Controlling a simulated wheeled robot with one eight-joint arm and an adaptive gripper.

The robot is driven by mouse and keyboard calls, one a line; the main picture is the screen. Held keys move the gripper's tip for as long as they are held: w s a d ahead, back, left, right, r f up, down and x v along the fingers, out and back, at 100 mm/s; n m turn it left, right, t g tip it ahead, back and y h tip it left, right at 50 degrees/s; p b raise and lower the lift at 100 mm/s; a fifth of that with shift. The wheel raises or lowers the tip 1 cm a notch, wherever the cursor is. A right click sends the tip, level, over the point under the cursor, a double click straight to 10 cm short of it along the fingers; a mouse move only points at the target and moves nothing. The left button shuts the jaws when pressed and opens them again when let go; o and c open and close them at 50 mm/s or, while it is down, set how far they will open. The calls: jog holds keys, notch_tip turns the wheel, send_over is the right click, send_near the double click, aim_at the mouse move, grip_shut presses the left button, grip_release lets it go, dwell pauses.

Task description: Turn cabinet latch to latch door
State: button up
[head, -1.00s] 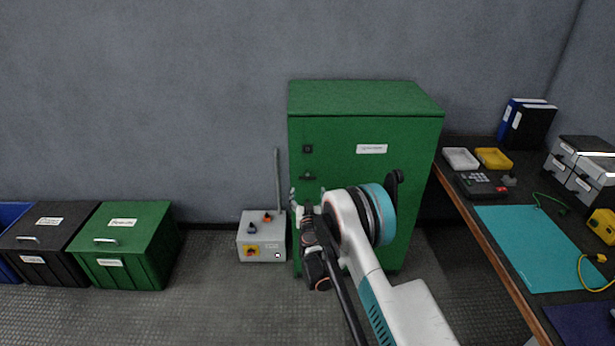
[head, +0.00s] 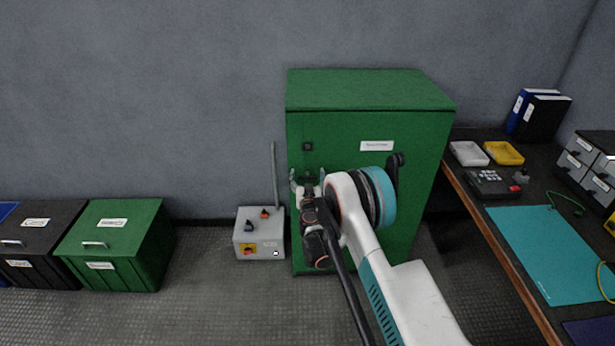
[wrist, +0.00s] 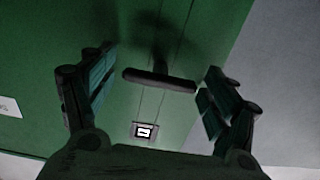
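The green cabinet (head: 370,90) stands against the wall with its door face toward me. The door looks closed, as far as I can see. In the wrist view the cabinet latch (wrist: 159,80) is a dark bar handle lying crosswise, slightly tilted, on the green door (wrist: 60,60). In the head view my gripper (head: 307,180) is at the door's left side and hides the latch.
A small dark square fitting (head: 308,146) sits above the latch. A grey control box (head: 259,233) stands left of the cabinet. A workbench (head: 470,205) with trays and a teal mat is at right. Green and black bins (head: 120,240) stand at left.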

jog(key=c, duration=0.9)
jog(key=n, duration=0.4)
jog(key=shift+a+n, duration=0.1)
jog(key=shift+n, duration=0.3)
jog(key=n, duration=0.4)
jog(key=shift+f+n, duration=0.1)
jog(key=shift+n, duration=0.2)
jog(key=n, duration=0.4)
jog(key=shift+a, duration=0.1)
jog(key=shift+f+n, duration=0.1)
jog(key=shift+n, duration=2.1)
jog(key=o, duration=1.1)
jog(key=shift+c, duration=0.2)
